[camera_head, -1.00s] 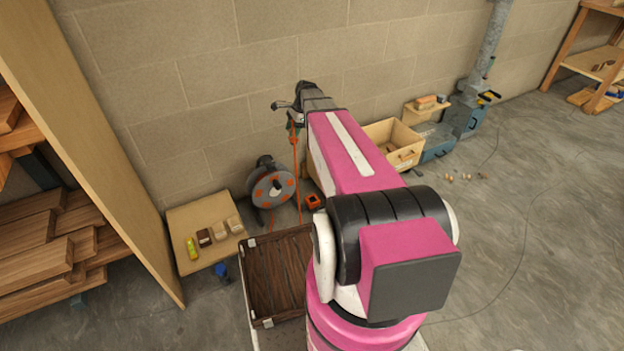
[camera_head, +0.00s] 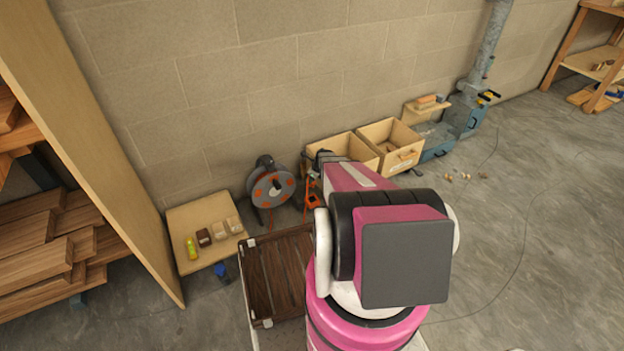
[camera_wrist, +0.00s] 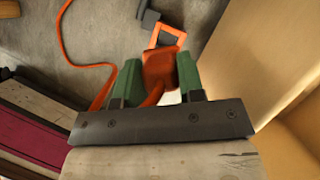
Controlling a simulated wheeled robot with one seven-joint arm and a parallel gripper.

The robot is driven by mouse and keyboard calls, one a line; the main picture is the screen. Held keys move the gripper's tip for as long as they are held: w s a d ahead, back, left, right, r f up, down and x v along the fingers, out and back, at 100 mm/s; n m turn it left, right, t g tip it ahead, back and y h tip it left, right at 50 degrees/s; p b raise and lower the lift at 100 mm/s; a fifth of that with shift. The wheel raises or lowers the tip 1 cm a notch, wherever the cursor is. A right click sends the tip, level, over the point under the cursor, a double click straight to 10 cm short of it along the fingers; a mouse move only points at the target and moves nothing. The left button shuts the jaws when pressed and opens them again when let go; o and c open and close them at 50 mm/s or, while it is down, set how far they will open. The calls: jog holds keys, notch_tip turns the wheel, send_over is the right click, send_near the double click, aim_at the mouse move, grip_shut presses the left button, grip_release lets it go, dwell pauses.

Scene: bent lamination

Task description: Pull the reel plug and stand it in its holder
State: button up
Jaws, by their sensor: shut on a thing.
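My gripper (camera_wrist: 159,78) points down, its two green fingers shut on the orange plug (camera_wrist: 160,68). The orange cord (camera_wrist: 63,45) loops across the floor on the left and passes by the fingers. An orange, open-framed holder (camera_wrist: 169,34) shows just beyond the plug; the plug overlaps its near edge in the picture, and I cannot tell whether they touch. In the head view the holder (camera_head: 313,201) is partly covered by cord and arm. The grey and orange cable reel (camera_head: 271,188) stands by the wall, left of my arm. The gripper itself is mostly hidden there.
Wooden crates (camera_head: 398,146) stand along the wall, right of my gripper; a tan box side (camera_wrist: 243,50) is close in the wrist view. A board with small blocks (camera_head: 205,226) lies left of the reel. A dark slatted tray (camera_head: 278,275) lies in front.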

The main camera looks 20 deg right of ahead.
aim_at(312, 185)
jog(key=shift+f, duration=2.7)
jog(key=shift+f, duration=1.35)
jog(key=shift+f, duration=0.2)
jog(key=shift+f, duration=0.55)
jog(key=shift+f, duration=0.85)
jog(key=o, duration=0.9)
